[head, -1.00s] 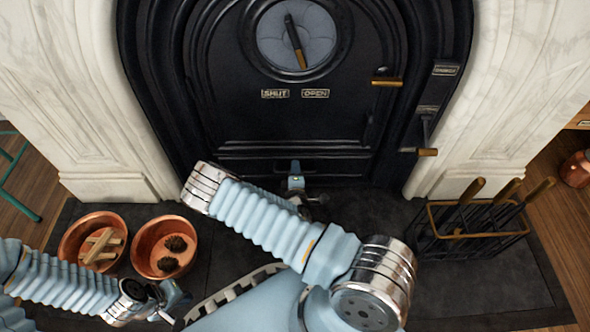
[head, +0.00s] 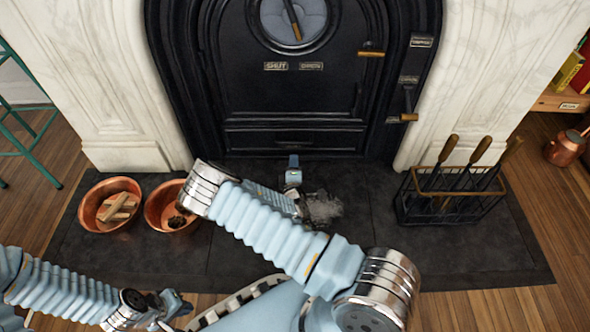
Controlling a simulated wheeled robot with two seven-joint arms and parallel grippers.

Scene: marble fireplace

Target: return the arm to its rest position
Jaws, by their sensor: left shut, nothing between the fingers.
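My left gripper (head: 174,306) is at the lower left, in front of the hearth slab, and is shut with nothing in it. My right arm reaches across the middle of the head view over the slab. Its gripper (head: 293,178) shows only in part behind the arm, low in front of the stove, and whether it is open or shut is unclear. A patch of grey ash (head: 322,208) lies on the slab beside it.
The black stove door (head: 290,105) is closed. A fire-tool rack (head: 410,211) stands at right. The slab's right front (head: 470,250) is bare.

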